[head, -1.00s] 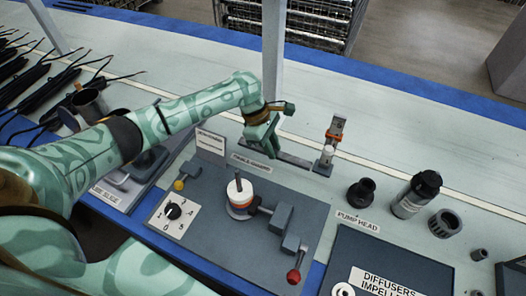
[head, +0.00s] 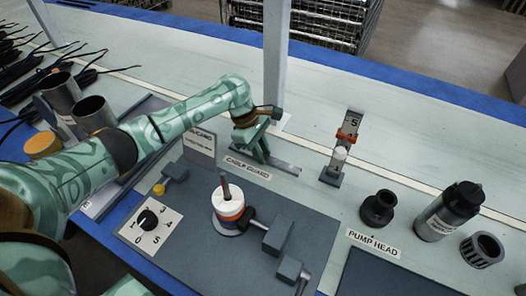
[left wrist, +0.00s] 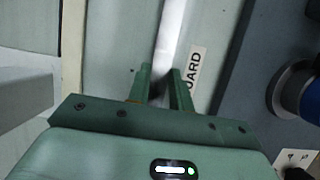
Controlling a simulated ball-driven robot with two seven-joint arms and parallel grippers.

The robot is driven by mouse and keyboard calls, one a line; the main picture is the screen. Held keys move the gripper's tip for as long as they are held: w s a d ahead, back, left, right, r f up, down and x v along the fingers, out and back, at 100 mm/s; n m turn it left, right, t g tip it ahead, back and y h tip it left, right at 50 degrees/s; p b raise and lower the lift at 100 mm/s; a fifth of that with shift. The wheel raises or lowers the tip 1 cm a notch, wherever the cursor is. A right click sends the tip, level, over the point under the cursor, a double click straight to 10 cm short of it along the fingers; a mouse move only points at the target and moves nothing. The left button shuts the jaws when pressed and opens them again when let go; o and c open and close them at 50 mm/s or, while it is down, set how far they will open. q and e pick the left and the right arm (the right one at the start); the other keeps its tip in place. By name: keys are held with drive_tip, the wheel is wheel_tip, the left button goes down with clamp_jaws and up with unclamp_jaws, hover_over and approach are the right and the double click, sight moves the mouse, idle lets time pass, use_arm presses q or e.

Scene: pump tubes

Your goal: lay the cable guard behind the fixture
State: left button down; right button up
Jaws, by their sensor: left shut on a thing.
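The cable guard (head: 284,166) is a long, thin grey strip behind the fixture (head: 235,214), a dark grey plate with a dial and a white-and-orange round part. My left gripper (head: 264,156) is shut on the strip and hides part of it. In the left wrist view the strip (left wrist: 174,30) runs away from between the fingers (left wrist: 161,82), beside a white label. I cannot tell whether the strip touches the table. My right gripper is not in view.
The CABLE GUARD label (head: 248,168) lies by the fixture's back edge. A small stand with an orange clamp (head: 347,135) stands right of the strip. Black pump parts (head: 378,207) stand farther right. A grey post (head: 276,70) rises behind.

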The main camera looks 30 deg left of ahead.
use_arm(q)
drive_tip(key=c, duration=1.3)
unclamp_jaws()
drive_tip(key=shift+f, duration=0.1)
drive_tip(key=shift+o, duration=0.2)
drive_tip(key=shift+r, duration=0.3)
drive_tip(key=p+v, duration=0.7)
drive_tip(key=v, duration=0.4)
drive_tip(key=shift+a+r, duration=0.25)
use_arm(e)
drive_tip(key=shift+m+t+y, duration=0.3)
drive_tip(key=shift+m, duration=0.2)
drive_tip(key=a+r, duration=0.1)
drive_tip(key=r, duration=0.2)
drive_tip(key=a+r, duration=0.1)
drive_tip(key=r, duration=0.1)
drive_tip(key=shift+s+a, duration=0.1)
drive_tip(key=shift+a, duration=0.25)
use_arm(q)
drive_tip(key=shift+w, duration=0.1)
